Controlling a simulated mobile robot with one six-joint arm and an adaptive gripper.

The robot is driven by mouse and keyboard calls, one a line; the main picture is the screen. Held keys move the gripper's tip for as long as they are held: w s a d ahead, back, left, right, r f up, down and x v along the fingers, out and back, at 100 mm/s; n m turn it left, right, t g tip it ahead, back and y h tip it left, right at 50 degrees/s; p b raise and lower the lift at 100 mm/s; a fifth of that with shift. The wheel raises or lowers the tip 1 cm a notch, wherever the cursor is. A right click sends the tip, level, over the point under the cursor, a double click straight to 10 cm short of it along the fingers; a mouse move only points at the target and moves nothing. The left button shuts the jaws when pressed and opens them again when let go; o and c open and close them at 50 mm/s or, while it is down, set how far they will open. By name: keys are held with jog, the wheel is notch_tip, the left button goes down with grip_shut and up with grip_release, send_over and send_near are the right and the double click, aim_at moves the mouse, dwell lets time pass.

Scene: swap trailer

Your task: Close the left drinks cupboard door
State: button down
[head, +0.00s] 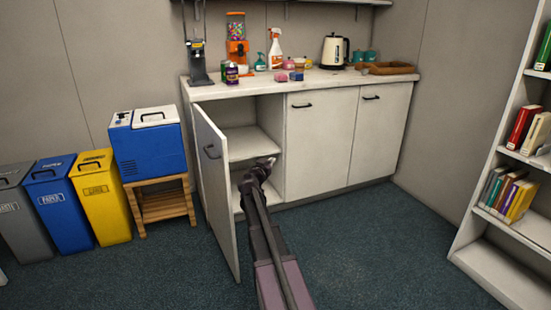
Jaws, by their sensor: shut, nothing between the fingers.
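The open cupboard (250,146) shows a white inner shelf and looks empty where I can see in. My gripper (262,165) is shut and empty, in front of the cupboard opening, to the right of the door. I see no touch between it and the door. My arm hides part of the cupboard's lower front.
Two shut doors (320,140) continue right. The counter (300,82) carries a kettle (335,50), bottles and a dispenser. A blue cooler (150,145) on a wooden stool (160,203) and bins (100,195) stand left. A bookshelf (495,240) stands right. Carpet (375,245) is clear between.

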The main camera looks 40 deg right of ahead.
jog(key=shift+v, duration=0.9)
jog(key=s+a+f+n+g+y+p, duration=0.1)
jog(key=s+a+f+n+g+y, duration=0.2)
jog(key=s+a, duration=0.5)
jog(key=s+a+f+n+g+y+p, duration=0.1)
jog(key=s+a+f+n+g+y, duration=0.2)
jog(key=a, duration=1.6)
jog(key=s+a+f+n+g+y+p, duration=0.1)
jog(key=s+a+f+n+g+y, duration=0.2)
jog(key=s+a, duration=1.1)
notch_tip(320, 180, down, 6)
jog(key=n+y, duration=0.3)
jog(key=y, duration=0.3)
jog(key=shift+a+y, duration=0.2)
jog(key=shift+y, duration=0.1)
jog(key=shift+d, duration=0.15)
